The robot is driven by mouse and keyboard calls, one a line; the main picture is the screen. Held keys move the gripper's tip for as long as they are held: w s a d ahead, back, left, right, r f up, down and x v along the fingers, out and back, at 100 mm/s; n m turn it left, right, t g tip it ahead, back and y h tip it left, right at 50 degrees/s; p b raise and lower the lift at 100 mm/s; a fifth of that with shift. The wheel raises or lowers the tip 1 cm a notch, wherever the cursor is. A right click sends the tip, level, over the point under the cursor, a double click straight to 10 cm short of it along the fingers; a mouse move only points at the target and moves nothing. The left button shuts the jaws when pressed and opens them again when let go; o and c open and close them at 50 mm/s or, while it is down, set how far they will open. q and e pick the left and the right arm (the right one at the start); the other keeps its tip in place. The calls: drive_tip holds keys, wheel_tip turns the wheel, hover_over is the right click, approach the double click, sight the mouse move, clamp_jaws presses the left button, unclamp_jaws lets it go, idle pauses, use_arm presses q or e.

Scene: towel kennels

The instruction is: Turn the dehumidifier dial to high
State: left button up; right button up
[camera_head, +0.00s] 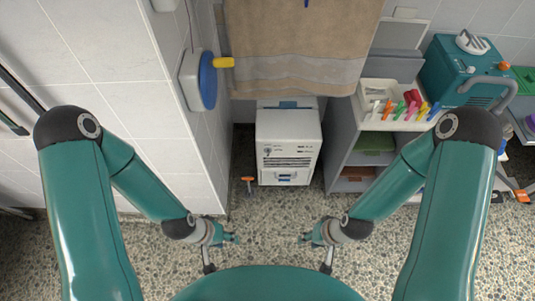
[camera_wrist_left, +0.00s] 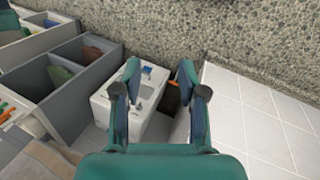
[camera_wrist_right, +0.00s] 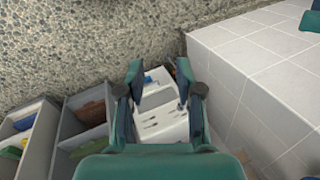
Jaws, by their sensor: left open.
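A white appliance with vent slots, which looks like the dehumidifier (camera_head: 288,135), stands on the floor below the hanging towel. It also shows between the fingers in the left wrist view (camera_wrist_left: 152,88) and the right wrist view (camera_wrist_right: 160,118). A large blue dial (camera_head: 208,82) with a yellow handle (camera_head: 223,62) is on a white box on the left wall. I cannot read any markings on it. My left gripper (camera_head: 234,238) is open and empty, low in front of the appliance. My right gripper (camera_head: 306,238) is open and empty to its right. Neither touches anything.
A brown towel (camera_head: 300,45) hangs above the appliance. The tiled wall (camera_head: 120,60) juts out at left. A grey shelf (camera_head: 345,145) with a tray of coloured pegs (camera_head: 395,103) stands at right, beside a teal machine (camera_head: 465,75). An orange-topped tool (camera_head: 248,181) is near the appliance. The pebbled floor in front is clear.

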use_arm(q)
drive_tip(key=o, duration=0.3)
drive_tip(key=shift+f, duration=0.1)
drive_tip(key=shift+o, duration=0.3)
wheel_tip(320, 180, down, 11)
drive_tip(key=b, duration=1.1)
drive_tip(key=shift+f+b, duration=0.2)
drive_tip(key=shift+b, duration=0.15)
use_arm(e)
drive_tip(key=n+t+h+b, duration=0.3)
drive_tip(key=t+b, duration=1.4)
drive_tip(key=b, duration=2.1)
approach(268, 153)
drive_tip(key=shift+m+h, duration=0.5)
drive_tip(key=w+b, duration=0.1)
drive_tip(key=w, duration=0.1)
drive_tip(key=w+b, duration=0.2)
drive_tip(key=w, duration=0.1)
drive_tip(key=w+b, duration=0.1)
drive_tip(key=w, duration=0.1)
drive_tip(key=shift+w+a+f+b, duration=0.2)
drive_tip(key=shift+a+b, duration=0.1)
use_arm(q)
wheel_tip(268, 153, down, 43)
use_arm(e)
drive_tip(key=shift+w+r, duration=0.1)
drive_tip(key=shift+w, duration=0.6)
use_arm(q)
drive_tip(key=shift+s, duration=0.1)
